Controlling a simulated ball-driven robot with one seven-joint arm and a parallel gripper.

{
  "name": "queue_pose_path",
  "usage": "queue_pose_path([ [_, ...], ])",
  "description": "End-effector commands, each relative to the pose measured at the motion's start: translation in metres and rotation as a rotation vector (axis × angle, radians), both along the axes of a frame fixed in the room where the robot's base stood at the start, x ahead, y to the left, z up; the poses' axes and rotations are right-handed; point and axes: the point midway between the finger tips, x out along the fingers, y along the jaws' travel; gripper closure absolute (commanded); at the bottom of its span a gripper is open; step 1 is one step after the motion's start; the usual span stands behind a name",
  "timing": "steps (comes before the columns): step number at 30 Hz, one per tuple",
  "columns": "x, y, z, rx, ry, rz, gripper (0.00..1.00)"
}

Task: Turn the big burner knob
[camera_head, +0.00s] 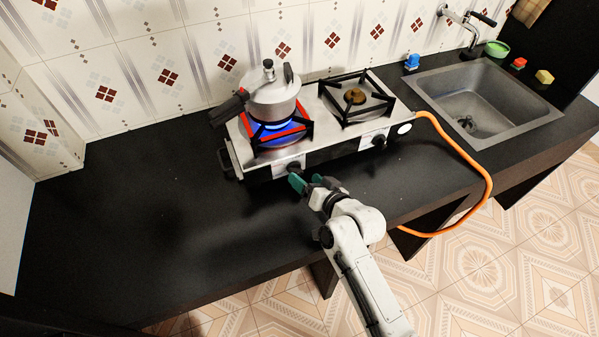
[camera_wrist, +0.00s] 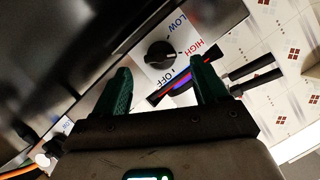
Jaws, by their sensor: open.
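The stove (camera_head: 318,150) is silver with two burners. Under the pot, the left burner (camera_head: 270,130) shows a blue flame and red-lit grate bars. Its black knob (camera_head: 293,168) is on the front panel, close to my gripper. In the wrist view the round knob (camera_wrist: 160,53) is on a white plate marked LOW, HIGH and OFF. My gripper (camera_head: 308,184) is in front of this knob. Its green fingers are apart and empty in the wrist view (camera_wrist: 164,70), with the knob ahead between them and no contact visible. The knob's exact pointing direction is unclear.
A pressure cooker (camera_head: 272,98) stands on the left burner, handle to the left. The right knob (camera_head: 378,140) sits farther along the panel. An orange hose (camera_head: 489,185) loops over the counter edge. The sink (camera_head: 485,98) is at right. The left counter (camera_head: 120,200) is clear.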

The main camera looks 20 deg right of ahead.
Motion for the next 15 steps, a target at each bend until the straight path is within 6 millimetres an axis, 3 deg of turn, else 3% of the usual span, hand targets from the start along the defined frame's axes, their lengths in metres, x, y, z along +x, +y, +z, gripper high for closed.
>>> queue_pose_path([
  [6,0.027,0.006,-0.009,-0.002,0.001,0.002,0.28],
  [15,0.040,0.009,-0.015,-0.002,0.001,0.002,0.28],
])
